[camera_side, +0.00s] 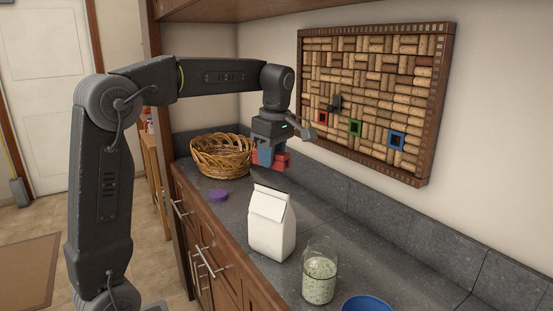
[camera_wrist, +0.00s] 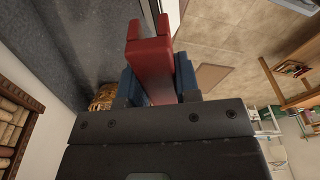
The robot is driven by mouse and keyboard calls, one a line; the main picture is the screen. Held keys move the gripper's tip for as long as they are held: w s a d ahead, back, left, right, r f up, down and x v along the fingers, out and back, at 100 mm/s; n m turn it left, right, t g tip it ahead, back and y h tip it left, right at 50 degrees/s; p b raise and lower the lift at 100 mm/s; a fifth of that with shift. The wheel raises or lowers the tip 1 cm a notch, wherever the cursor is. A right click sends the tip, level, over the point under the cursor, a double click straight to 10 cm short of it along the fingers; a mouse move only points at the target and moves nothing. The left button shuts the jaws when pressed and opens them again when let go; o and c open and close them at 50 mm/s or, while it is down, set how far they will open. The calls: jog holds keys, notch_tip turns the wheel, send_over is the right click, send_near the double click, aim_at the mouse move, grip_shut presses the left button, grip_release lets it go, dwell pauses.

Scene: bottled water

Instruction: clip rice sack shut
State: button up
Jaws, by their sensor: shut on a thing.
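A white rice sack (camera_side: 272,224) stands upright on the counter, its top folded over. My gripper (camera_side: 268,156) is shut on a red clip (camera_side: 281,160) and holds it in the air above the counter, behind the sack and near the basket. In the wrist view the red clip (camera_wrist: 150,62) sits between the blue fingers of my gripper (camera_wrist: 158,85). The clip is apart from the sack. The sack does not show in the wrist view.
A wicker basket (camera_side: 220,157) stands at the back of the grey counter (camera_side: 335,222). A purple lid (camera_side: 218,195) lies near the front edge. A glass jar of grains (camera_side: 320,272) and a blue bowl (camera_side: 367,304) stand in front of the sack. A cork board (camera_side: 372,100) hangs on the wall.

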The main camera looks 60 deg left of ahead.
aim_at(271, 188)
jog(key=shift+f, duration=3.4)
jog(key=shift+f, duration=0.4)
jog(key=o, duration=1.4)
jog(key=shift+o, duration=0.2)
jog(key=shift+r, duration=3)
